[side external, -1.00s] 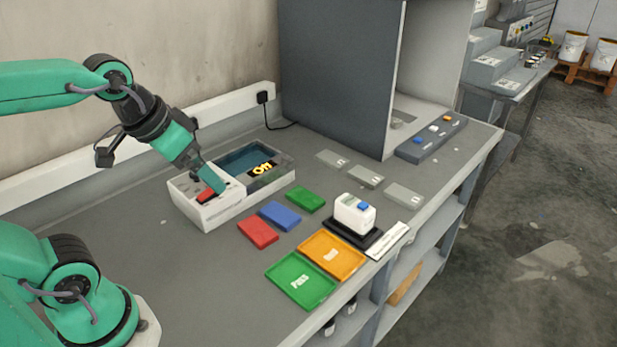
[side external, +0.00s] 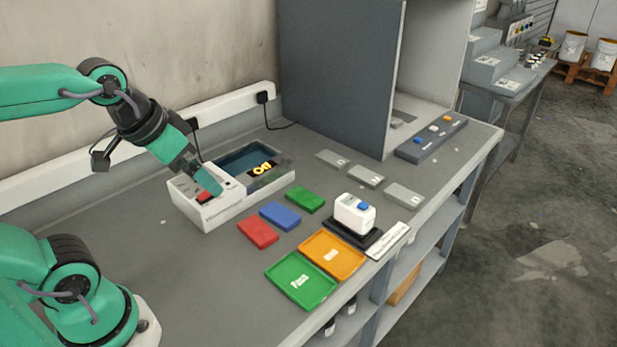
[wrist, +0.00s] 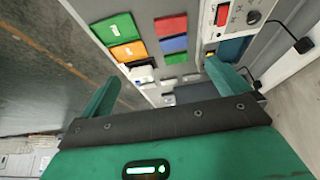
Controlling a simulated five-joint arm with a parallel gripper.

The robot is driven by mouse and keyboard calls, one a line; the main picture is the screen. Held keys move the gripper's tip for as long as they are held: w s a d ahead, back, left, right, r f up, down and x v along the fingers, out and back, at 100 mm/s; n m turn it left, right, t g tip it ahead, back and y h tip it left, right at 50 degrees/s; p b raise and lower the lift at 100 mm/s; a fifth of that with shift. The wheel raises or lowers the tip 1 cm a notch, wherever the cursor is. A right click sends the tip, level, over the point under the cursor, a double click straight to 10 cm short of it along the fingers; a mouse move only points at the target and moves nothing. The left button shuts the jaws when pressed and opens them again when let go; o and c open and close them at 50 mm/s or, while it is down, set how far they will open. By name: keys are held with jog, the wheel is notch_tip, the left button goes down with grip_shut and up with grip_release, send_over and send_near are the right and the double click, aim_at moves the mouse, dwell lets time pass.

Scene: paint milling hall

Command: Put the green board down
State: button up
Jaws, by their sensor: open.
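The green board (side external: 305,199) lies flat on the bench beyond a blue board (side external: 280,215) and a red board (side external: 257,232). The green board also shows in the wrist view (wrist: 176,58), in line with the blue and red boards. My gripper (side external: 208,183) is over the near end of a white box with a red switch (side external: 205,197), apart from the green board. Its two fingers (wrist: 162,72) stand wide apart in the wrist view, with nothing held. I cannot tell whether a fingertip touches the switch or box.
The white box (side external: 222,211) has a dark teal basin and a yellow "On" sign. A green tray (side external: 288,294) marked Pass and an orange tray (side external: 345,268) lie near the bench's front edge. A white device (side external: 354,213) stands on a black base. Grey plates (side external: 404,194) lie farther back.

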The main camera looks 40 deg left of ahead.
jog(key=w+g, duration=0.1)
jog(key=w, duration=0.8)
jog(key=g, duration=0.4)
send_over(305, 196)
notch_tip(305, 196, down, 17)
jog(key=shift+s+r, duration=0.1)
jog(key=shift+r, duration=0.1)
jog(key=shift+f, duration=0.35)
jog(key=shift+f, duration=0.1)
jog(key=shift+f, duration=1.2)
jog(key=shift+f, duration=0.1)
